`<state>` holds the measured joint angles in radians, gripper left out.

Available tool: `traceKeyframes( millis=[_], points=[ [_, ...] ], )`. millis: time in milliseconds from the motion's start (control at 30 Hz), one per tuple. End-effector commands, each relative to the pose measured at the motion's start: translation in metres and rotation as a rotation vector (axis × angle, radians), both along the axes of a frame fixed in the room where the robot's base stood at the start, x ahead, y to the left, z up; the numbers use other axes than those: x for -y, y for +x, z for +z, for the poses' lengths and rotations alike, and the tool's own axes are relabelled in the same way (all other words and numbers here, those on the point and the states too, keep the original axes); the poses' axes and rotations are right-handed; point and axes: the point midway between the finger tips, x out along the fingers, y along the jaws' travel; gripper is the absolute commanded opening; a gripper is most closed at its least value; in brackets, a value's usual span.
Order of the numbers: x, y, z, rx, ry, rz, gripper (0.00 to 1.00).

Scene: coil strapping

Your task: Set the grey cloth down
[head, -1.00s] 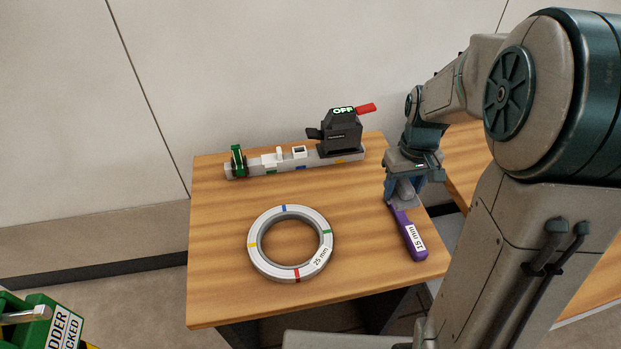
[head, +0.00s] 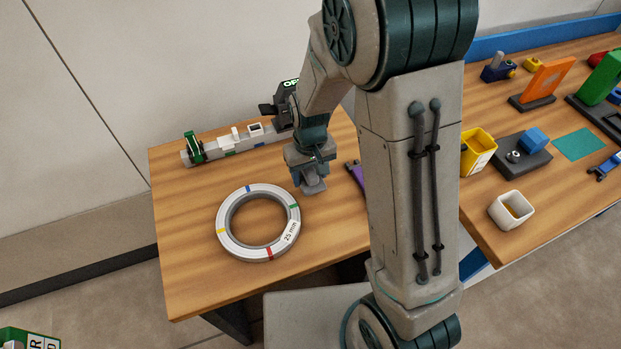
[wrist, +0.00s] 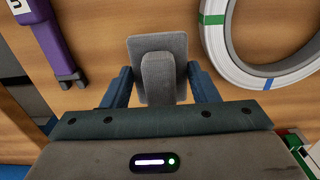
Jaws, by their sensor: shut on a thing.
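The grey cloth (wrist: 160,85) is pinched between the two blue fingers of my gripper (wrist: 162,88) in the wrist view. It shows as a folded pad with a raised middle. In the head view my gripper (head: 308,175) is low over the wooden table, with the cloth (head: 315,187) showing below the fingers. It is between the coil ring and the purple tool. I cannot tell whether the cloth touches the table.
A grey coil ring (head: 228,235) marked 25 mm lies left of my gripper. A purple tool (wrist: 50,35) lies on its other side. A strapping device (head: 235,143) stands along the back edge. A second table (head: 550,190) at right holds several items. Bare wood (head: 320,235) lies in front.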

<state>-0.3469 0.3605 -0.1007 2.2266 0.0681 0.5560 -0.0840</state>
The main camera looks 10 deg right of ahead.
Motion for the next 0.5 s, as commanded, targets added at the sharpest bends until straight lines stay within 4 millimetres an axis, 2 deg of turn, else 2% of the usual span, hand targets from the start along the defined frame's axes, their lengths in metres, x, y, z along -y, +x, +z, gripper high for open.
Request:
traceKeyframes(
  millis=[100,233,500],
  points=[
    [0.000,-0.001,-0.017,-0.006,-0.002,0.000,0.31],
    [0.000,-0.001,-0.030,-0.004,-0.001,0.002,0.31],
    [0.000,0.000,-0.033,-0.001,0.000,0.002,0.31]
  ],
)
